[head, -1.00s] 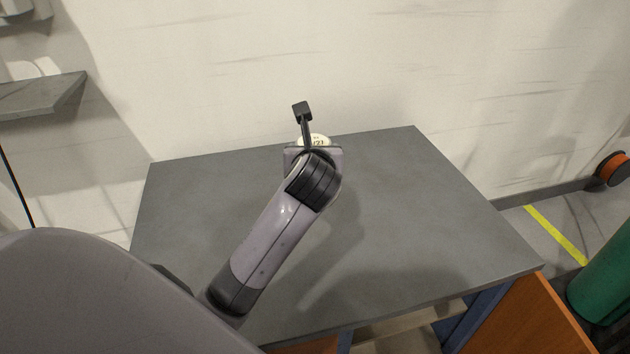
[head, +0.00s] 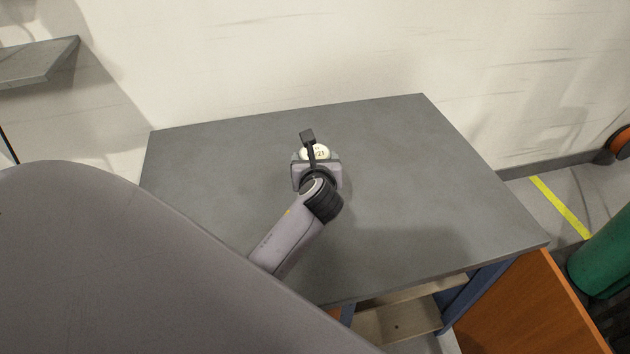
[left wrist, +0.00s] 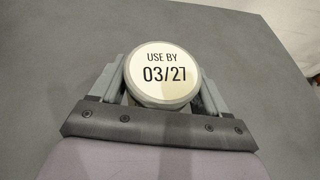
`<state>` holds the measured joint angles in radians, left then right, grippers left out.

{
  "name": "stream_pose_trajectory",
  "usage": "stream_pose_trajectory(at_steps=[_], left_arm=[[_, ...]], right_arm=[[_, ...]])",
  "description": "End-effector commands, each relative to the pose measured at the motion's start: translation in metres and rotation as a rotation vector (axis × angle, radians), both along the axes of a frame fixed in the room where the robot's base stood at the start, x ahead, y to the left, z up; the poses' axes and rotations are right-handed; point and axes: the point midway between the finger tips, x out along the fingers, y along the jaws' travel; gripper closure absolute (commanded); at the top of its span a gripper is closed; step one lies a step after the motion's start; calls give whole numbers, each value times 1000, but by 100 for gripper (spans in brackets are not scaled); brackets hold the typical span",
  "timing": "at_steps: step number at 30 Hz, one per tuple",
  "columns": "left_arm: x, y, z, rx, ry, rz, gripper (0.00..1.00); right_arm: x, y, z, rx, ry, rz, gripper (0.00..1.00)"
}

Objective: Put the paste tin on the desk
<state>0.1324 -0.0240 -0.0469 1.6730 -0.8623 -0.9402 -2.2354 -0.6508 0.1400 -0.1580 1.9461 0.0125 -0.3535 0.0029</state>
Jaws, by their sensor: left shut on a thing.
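The paste tin (left wrist: 162,75) is a round tin with a pale cream lid marked "USE BY 03/27". My left gripper (left wrist: 163,92) is shut on it, with a finger on either side, in the left wrist view. In the head view the tin (head: 318,152) shows only in part beyond my left gripper (head: 316,160), over the grey desk (head: 400,190). I cannot tell whether the tin touches the desk top. My right gripper is not in view.
The desk top around the tin is bare. A pale wall (head: 280,50) stands behind it. A grey shelf (head: 35,60) is at the upper left. A green cylinder (head: 605,255) and an orange panel (head: 535,315) are at the right.

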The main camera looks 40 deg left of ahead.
Motion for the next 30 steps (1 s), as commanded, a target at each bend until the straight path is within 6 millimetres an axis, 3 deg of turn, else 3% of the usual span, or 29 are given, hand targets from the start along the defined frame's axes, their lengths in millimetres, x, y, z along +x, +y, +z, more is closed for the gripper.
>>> stream_pose_trajectory(at_steps=[8,14,26,27,29,30], left_arm=[[0,0,-23,1,-2,0,67],[0,0,-53,1,-1,0,67],[1,0,-57,2,-3,-1,67],[0,0,-58,1,-1,0,18],[0,0,-58,1,-1,0,0],[0,0,-58,1,-1,0,0]], right_arm=[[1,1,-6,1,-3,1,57],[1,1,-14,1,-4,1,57],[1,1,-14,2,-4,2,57],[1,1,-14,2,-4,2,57],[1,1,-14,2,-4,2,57],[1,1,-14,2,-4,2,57]])
